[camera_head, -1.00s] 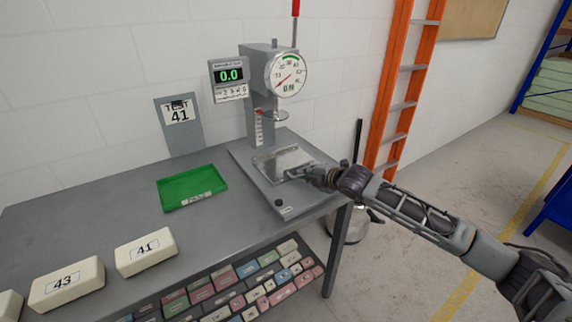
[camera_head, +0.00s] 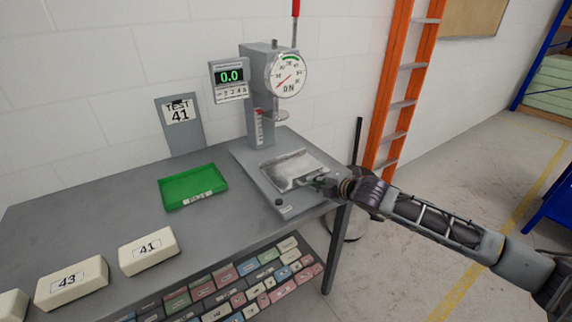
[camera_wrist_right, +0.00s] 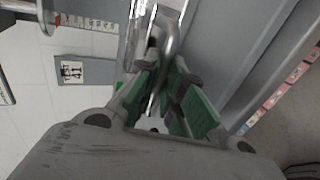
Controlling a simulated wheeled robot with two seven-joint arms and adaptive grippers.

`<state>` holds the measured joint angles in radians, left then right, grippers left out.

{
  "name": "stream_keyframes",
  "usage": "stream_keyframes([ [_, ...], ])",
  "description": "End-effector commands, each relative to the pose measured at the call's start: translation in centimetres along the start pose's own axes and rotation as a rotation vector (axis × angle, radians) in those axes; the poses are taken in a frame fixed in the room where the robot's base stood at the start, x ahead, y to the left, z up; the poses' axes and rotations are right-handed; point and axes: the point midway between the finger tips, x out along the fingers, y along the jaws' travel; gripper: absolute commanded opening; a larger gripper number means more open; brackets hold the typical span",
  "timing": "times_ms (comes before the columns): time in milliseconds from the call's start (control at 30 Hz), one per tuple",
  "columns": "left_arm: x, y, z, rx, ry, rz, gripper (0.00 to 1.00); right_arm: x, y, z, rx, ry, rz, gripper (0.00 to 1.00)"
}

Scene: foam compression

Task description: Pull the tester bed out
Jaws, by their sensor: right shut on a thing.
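The tester (camera_head: 262,125) stands at the back right of the grey table, with a round dial (camera_head: 287,74) and a display reading 0.0. Its bed (camera_head: 291,168) is a shiny metal plate on the tester's base (camera_head: 262,188), forward of the round press foot (camera_head: 280,116). My right gripper (camera_head: 314,182) is at the bed's front edge. In the right wrist view its green-padded fingers (camera_wrist_right: 168,92) are closed around the bed's metal handle (camera_wrist_right: 166,42). My left gripper is in neither view.
A green tray (camera_head: 192,187) lies left of the tester. Foam blocks marked 43 (camera_head: 72,284) and 41 (camera_head: 148,251) lie at the table's front. A sign reading TEST 41 (camera_head: 180,125) stands behind. An orange ladder (camera_head: 405,85) leans at the wall on the right.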

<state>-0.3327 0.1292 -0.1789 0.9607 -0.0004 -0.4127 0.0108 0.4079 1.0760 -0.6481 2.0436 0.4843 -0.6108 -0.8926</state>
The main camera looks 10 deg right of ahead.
Motion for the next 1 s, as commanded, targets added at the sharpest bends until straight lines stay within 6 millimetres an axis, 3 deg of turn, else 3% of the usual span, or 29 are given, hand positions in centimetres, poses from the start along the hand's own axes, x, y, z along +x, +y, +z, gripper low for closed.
stream_keyframes([
  [933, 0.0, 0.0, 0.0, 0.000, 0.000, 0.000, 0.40, -4.6, -2.4, 0.2, -0.001, -0.004, -0.004, 0.00],
  [967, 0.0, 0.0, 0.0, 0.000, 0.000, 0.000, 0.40, -4.7, -2.4, 0.2, 0.000, -0.004, -0.003, 0.11],
  [1000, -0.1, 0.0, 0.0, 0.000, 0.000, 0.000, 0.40, -4.6, -2.3, 0.2, 0.001, -0.004, -0.002, 0.17],
])
